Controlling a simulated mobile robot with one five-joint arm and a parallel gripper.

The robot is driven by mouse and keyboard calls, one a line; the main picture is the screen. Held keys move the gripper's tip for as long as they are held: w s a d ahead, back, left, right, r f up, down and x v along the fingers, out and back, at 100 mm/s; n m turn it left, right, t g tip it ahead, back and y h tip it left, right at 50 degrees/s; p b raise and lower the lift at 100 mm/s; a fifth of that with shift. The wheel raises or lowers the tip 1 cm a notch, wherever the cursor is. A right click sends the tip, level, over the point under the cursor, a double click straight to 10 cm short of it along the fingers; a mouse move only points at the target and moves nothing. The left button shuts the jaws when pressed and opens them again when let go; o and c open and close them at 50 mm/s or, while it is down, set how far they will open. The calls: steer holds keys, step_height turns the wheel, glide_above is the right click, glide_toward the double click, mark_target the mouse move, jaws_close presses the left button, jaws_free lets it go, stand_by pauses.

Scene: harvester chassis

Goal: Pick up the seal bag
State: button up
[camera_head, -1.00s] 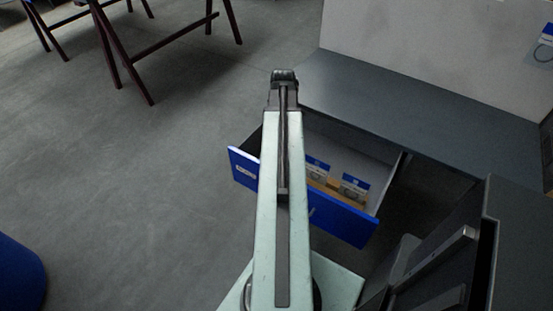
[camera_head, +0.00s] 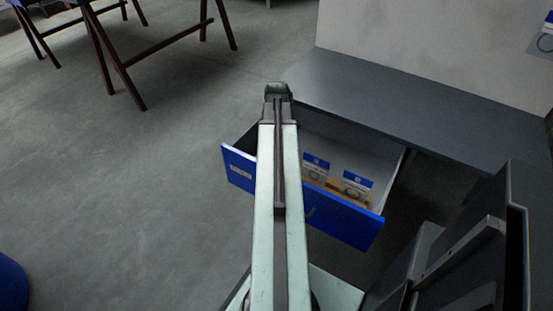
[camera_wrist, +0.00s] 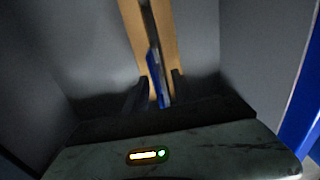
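Two flat seal bags with blue tops stand in the open drawer in the head view, one on the left (camera_head: 315,167) and one on the right (camera_head: 355,187). In the wrist view, a blue-and-white seal bag (camera_wrist: 155,76) is seen edge-on, upright at a wooden holder (camera_wrist: 165,30). My gripper (camera_wrist: 159,88) points down into the drawer, with one dark finger on each side of this bag. The fingers look open, with gaps beside the bag. In the head view my arm hides the gripper, so I cannot tell which bag this is.
The drawer has a blue front (camera_head: 345,224) and grey walls close around my gripper. A grey bench top (camera_head: 400,100) lies behind it. Dark metal parts (camera_head: 465,250) stand at the right.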

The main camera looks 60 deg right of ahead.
jaws_close()
step_height(320, 180, up, 10)
steer(key=p, duration=1)
steer(key=shift+r, duration=0.15)
